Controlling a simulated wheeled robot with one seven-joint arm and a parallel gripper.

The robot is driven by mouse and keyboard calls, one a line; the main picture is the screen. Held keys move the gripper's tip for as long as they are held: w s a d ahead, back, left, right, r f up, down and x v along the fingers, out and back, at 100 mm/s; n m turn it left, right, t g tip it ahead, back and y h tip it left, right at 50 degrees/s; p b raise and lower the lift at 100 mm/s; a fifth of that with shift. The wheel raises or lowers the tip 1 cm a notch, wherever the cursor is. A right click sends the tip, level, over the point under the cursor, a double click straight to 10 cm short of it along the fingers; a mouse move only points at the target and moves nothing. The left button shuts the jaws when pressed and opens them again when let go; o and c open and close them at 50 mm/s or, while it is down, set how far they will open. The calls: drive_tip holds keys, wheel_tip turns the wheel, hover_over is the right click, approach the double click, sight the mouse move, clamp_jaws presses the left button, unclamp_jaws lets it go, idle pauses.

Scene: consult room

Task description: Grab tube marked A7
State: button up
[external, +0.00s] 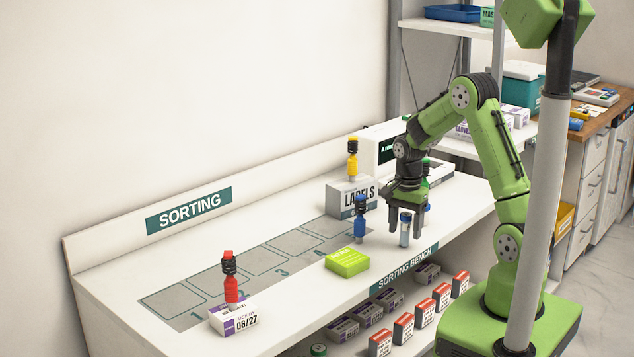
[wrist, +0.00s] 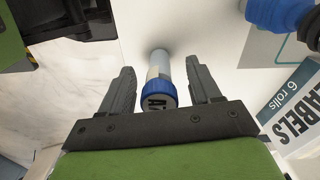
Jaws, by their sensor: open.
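The tube (external: 405,229) stands upright on the white sorting bench, near its front edge. It has a pale body and a blue cap. In the wrist view the tube (wrist: 159,84) shows its cap marked with an "A" and a second character partly hidden by my gripper's crossbar. My gripper (external: 406,232) is open and points down over the tube. In the wrist view my gripper's fingers (wrist: 157,72) stand on either side of the tube, with a gap on each side. I cannot tell whether the fingers touch the bench.
A blue bottle (external: 360,220) stands just left of my gripper. A LABELS box (external: 350,196) with a yellow bottle (external: 352,160) on it is behind. A green box (external: 347,262) and a red bottle (external: 231,287) on a white box (external: 234,317) are further left. Numbered squares line the bench.

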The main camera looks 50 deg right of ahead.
drive_tip(key=shift+c, duration=0.4)
drive_tip(key=c, duration=1)
drive_tip(key=shift+r, duration=0.15)
drive_tip(key=shift+c, duration=0.2)
